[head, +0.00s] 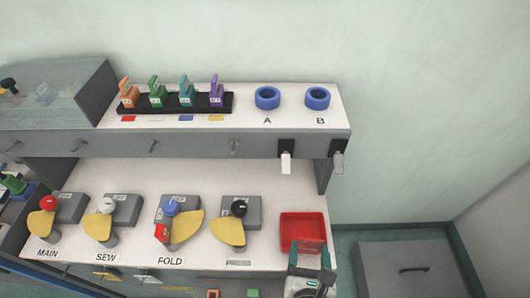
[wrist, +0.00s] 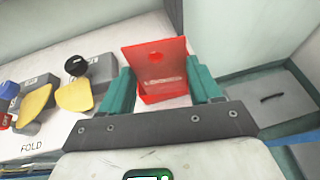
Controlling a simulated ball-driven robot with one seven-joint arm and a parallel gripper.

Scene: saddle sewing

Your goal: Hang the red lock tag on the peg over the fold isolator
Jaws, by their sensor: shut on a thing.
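My gripper (head: 310,268) is low at the right front of the bench in the head view. In the wrist view its teal fingers (wrist: 163,88) are shut on the red lock tag (wrist: 135,62), a plate with a hole near its top and pale lettering. The tag is hard to separate from the red tray in the head view. The fold isolator (head: 188,208) has a blue knob, a yellow handle and a red patch, above the word FOLD. The peg over it (head: 153,146) is a small hook on the shelf's front face and looks bare.
The red tray (head: 302,219) sits at the bench's right end. Other isolators flank the fold one.

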